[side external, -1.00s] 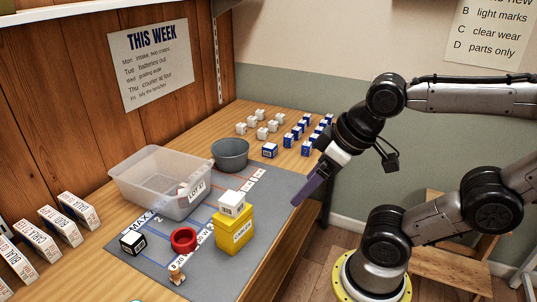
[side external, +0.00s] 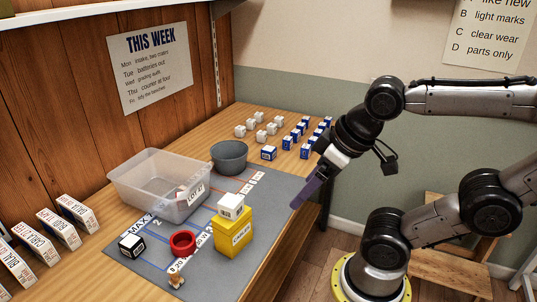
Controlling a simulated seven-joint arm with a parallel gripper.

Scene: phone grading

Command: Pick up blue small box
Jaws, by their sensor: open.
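Several small blue boxes with white markings stand in rows at the back right of the table; the front-left blue small box (side external: 268,153) stands a little apart from the others. My gripper (side external: 298,203) hangs near the right edge of the grey mat (side external: 212,262), pointing down and left. It is open, with nothing visible between its purple fingers. It is in front of and to the right of the blue boxes, apart from them.
Several small white boxes (side external: 262,135) stand left of the blue ones.

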